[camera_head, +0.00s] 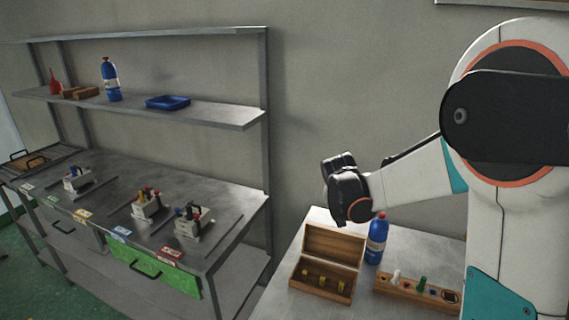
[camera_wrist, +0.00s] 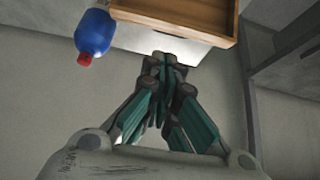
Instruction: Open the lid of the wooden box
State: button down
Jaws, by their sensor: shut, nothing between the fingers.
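The wooden box (camera_head: 318,291) stands on the light table in the head view. Its lid (camera_head: 333,244) is raised and stands up at the back edge, so the inside with a few yellow pieces shows. My gripper (camera_wrist: 168,62) is shut and empty in the wrist view. In the head view its dark end is above and behind the box, apart from the lid, and the fingertips are hard to make out. Part of the wooden box (camera_wrist: 190,17) also shows at the top of the wrist view, beyond the fingertips.
A blue bottle (camera_head: 376,240) stands just right of the box, and also shows in the wrist view (camera_wrist: 95,32). A wooden block (camera_head: 398,287) with coloured pegs lies at right front. A metal bench (camera_head: 120,180) and shelf (camera_head: 215,111) stand at left.

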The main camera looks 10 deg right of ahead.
jog(key=s+a+r+n+y+b, duration=0.1)
jog(key=s+a+n+b, duration=0.2)
jog(key=s, duration=1.2)
jog(key=s+a+n+t+y+b, duration=0.1)
jog(key=s+a+n+y+b, duration=0.1)
jog(key=s+a, duration=0.6)
jog(key=s+n+b, duration=0.1)
jog(key=s, duration=0.6)
jog(key=shift+s+r+y+b, duration=0.3)
jog(key=shift+s+r+b, duration=0.05)
jog(key=c, duration=1.7)
grip_release()
jog(key=shift+s+a+f+n, duration=0.1)
jog(key=shift+s+f+n, duration=0.05)
jog(key=shift+s+n, duration=0.15)
